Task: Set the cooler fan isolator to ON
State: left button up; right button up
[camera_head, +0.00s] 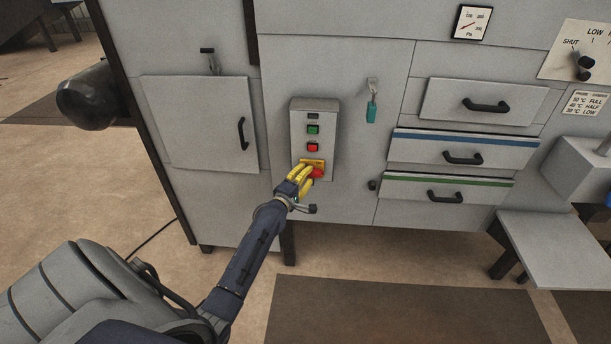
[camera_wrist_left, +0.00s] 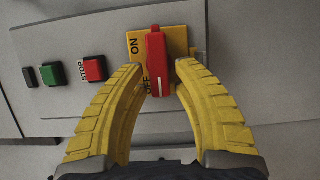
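The isolator is a red handle (camera_wrist_left: 157,62) on a yellow plate (camera_wrist_left: 181,41) with ON and OFF lettering. In the left wrist view the handle stands upright in the picture, its white-lined end near the OFF lettering. In the head view the plate (camera_head: 313,162) and red handle (camera_head: 317,173) are at the bottom of a grey control box (camera_head: 327,107), partly hidden by my fingers. My left gripper (camera_wrist_left: 160,68) is open, with one yellow finger on each side of the handle and a visible gap to it. My right gripper is not in view.
A red STOP button (camera_head: 313,147) and a green button (camera_head: 313,129) sit above the isolator. A teal-tagged key (camera_head: 371,110) hangs to the right. Drawers with black handles (camera_head: 463,158) are further right; a door (camera_head: 200,125) is on the left.

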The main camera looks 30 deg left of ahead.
pick_arm(q)
grip_shut()
jog(key=m+g, duration=0.1)
jog(key=m, duration=0.1)
jog(key=r+m+g, duration=0.1)
jog(key=m, duration=0.1)
jog(key=shift+d, duration=0.1)
jog(key=m, duration=0.1)
jog(key=m+g+y, duration=0.1)
jog(key=shift+w+d+r+m, duration=0.15)
jog(key=shift+r+m, duration=0.1)
jog(key=shift+m, duration=0.15)
jog(key=m+g, duration=0.1)
jog(key=m, duration=0.1)
jog(key=m+g+y, duration=0.1)
jog(key=shift+w+d+r+m+y, duration=0.2)
jog(key=shift+d+m+y, duration=0.1)
jog(key=shift+d+m, duration=0.1)
jog(key=shift+w+d+m+g+y, duration=0.15)
jog(key=shift+m+g+y, duration=0.5)
jog(key=shift+m, duration=0.75)
jog(key=shift+d+y, duration=0.1)
jog(key=shift+y, duration=0.25)
